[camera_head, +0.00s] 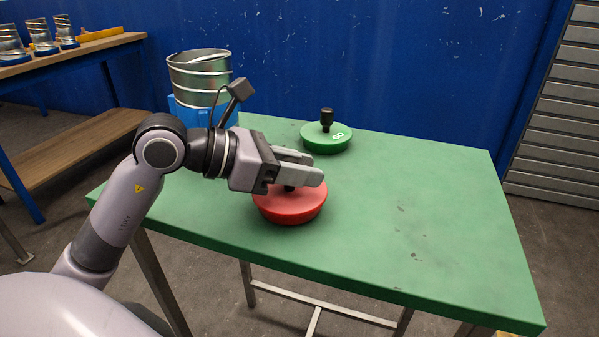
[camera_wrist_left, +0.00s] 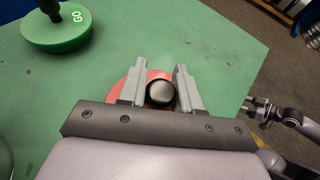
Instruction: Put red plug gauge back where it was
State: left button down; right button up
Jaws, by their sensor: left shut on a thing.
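The red plug gauge (camera_head: 290,207) is a round red disc with a dark handle, at or just above the green table; a gap beneath it cannot be made out. My left gripper (camera_head: 305,172) is shut on its handle from the left, and its fingers hide most of the handle in the head view. In the left wrist view the round handle top (camera_wrist_left: 160,93) sits between the two fingers (camera_wrist_left: 159,85), with the red disc below. My right gripper (camera_wrist_left: 260,105) shows small at the right of that view, apart from the gauge; its jaws are unclear.
A green GO gauge (camera_head: 326,137) with a black handle stands on the table behind the red one. The green table (camera_head: 420,215) is clear on the right. A spiral duct (camera_head: 200,78) stands on a blue support behind my left arm. A wooden workbench (camera_head: 80,48) holds several duct pieces.

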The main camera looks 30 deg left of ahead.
pick_arm(q)
jog(key=shift+f, duration=0.2)
jog(key=shift+f, duration=0.15)
jog(key=c, duration=0.8)
grip_release()
jog(key=shift+r, duration=0.2)
jog(key=shift+s+a, duration=0.15)
jog(key=shift+s, duration=0.05)
jog(key=b+v, duration=0.1)
jog(key=v, duration=1)
jog(key=shift+s+a+r+b, duration=0.1)
jog(key=shift+s+r+b, duration=0.1)
jog(key=shift+b, duration=0.15)
